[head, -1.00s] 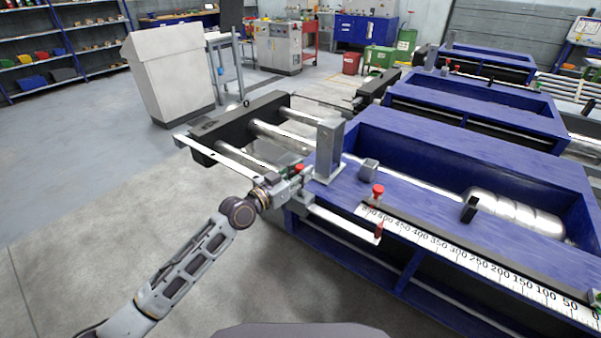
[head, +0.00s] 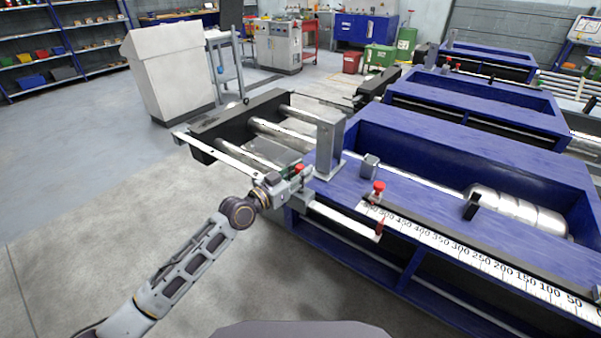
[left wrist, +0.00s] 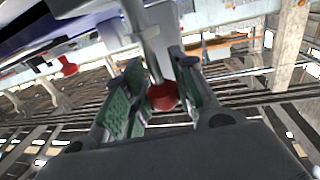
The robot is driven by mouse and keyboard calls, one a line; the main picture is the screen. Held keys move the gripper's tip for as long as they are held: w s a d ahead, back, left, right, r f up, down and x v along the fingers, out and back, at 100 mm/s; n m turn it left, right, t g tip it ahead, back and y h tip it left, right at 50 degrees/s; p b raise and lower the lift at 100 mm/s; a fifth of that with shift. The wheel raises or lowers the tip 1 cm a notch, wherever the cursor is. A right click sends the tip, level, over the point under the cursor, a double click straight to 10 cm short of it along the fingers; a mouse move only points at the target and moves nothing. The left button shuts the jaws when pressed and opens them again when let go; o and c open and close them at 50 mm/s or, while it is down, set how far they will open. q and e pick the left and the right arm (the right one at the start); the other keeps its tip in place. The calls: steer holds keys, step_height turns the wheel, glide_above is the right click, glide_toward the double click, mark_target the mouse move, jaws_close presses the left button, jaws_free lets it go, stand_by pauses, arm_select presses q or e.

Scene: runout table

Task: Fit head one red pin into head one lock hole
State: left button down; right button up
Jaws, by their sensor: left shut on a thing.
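My left gripper (head: 294,178) is at the left end of the nearest blue table (head: 445,150), beside a grey upright post (head: 329,148). It is shut on a red-headed pin (head: 300,168). In the left wrist view the red head (left wrist: 163,97) sits between the green finger pads, with a pale shaft running up from it. A second red-headed pin (head: 379,188) stands upright on the table by the scale; it also shows in the left wrist view (left wrist: 67,66). I cannot make out the lock hole or whether the held pin's tip touches anything. My right gripper is out of view.
A metal rail with a dark red tip (head: 379,230) lies along the table's front left. A numbered scale (head: 480,262) runs along the front edge. Rollers (head: 285,135) extend left of the table. The floor (head: 90,230) at left is clear.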

arm_select(q)
steer(key=shift+f+b, duration=0.95)
steer(key=shift+f, duration=0.15)
stand_by(0.3)
steer(key=c, duration=1.1)
jaws_free()
steer(key=shift+s, duration=0.1)
steer(key=shift+v, duration=5.95)
steer(key=shift+r, duration=0.15)
step_height(320, 180, up, 9)
steer(key=p, duration=0.9)
steer(key=shift+r+p, duration=0.35)
steer(key=shift+p, duration=0.15)
